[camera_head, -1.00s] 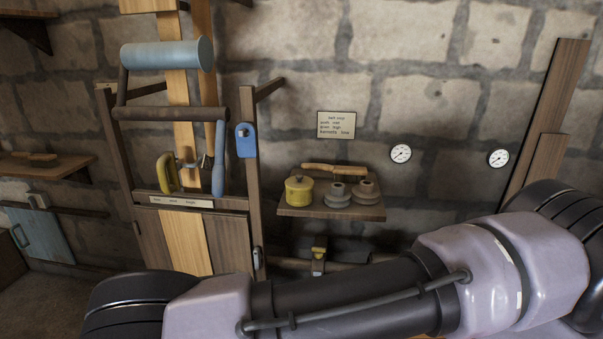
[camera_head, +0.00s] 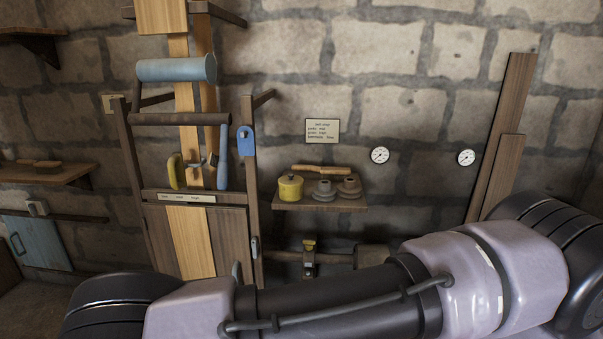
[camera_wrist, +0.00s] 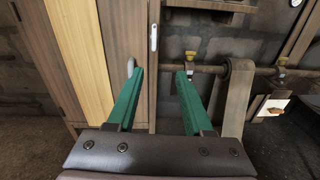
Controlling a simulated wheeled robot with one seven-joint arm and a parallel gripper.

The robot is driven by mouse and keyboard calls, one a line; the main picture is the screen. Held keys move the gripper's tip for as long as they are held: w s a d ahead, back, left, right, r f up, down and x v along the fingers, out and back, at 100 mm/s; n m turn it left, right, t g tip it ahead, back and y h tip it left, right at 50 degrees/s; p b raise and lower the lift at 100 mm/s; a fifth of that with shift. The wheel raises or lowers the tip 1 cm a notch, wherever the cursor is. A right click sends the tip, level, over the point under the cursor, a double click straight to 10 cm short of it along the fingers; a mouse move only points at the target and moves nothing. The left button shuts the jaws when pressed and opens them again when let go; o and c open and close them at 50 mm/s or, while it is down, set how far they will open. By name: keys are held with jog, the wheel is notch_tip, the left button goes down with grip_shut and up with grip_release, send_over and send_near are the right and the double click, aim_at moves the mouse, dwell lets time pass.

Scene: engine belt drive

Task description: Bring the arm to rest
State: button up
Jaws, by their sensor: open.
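My gripper (camera_wrist: 161,85) shows in the wrist view with its two green fingers spread apart and nothing between them. It points toward the lower part of the belt drive, with a wooden cabinet panel (camera_wrist: 125,35) beyond the left finger and a horizontal shaft (camera_wrist: 208,69) beyond the right one. I cannot tell whether the left finger touches the grey handle near its tip. In the head view my arm (camera_head: 330,300) lies across the bottom of the picture, and the gripper is out of that view.
A wooden frame (camera_head: 250,180) with a blue roller (camera_head: 176,69) and pale belt (camera_head: 190,240) stands at left. A shelf (camera_head: 310,205) holds a yellow pot (camera_head: 290,188) and grey pulleys (camera_head: 324,190). A brown belt (camera_wrist: 236,95) hangs right of the gripper. Two gauges (camera_head: 380,155) are on the wall.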

jog(key=w+d+r+m+g+h, duration=0.1)
jog(key=w+d+r+m+g, duration=0.35)
jog(key=d+r+m, duration=0.45)
jog(key=w+d+r+m+g+h, duration=0.2)
jog(key=w+d+r+m+g, duration=0.35)
jog(key=r, duration=0.55)
jog(key=w+d+r+m+g+h, duration=0.1)
jog(key=w+d+r+m+g, duration=0.1)
jog(key=d+r+m+g, duration=0.55)
jog(key=s+d+r+m+t+y, duration=0.3)
jog(key=s+d+r+m, duration=0.3)
jog(key=d+r, duration=0.4)
jog(key=s+d+r+m+t+y, duration=0.3)
jog(key=s+d+r+m+y, duration=0.2)
jog(key=d+r+m, duration=0.4)
notch_tip(320, 180, up, 5)
jog(key=shift+s+d, duration=0.45)
jog(key=shift+s, duration=0.2)
jog(key=shift+o, duration=0.2)
jog(key=shift+s+d+r+m+t, duration=0.15)
jog(key=shift+s+r+m+t, duration=0.15)
jog(key=shift+s+m+t, duration=0.25)
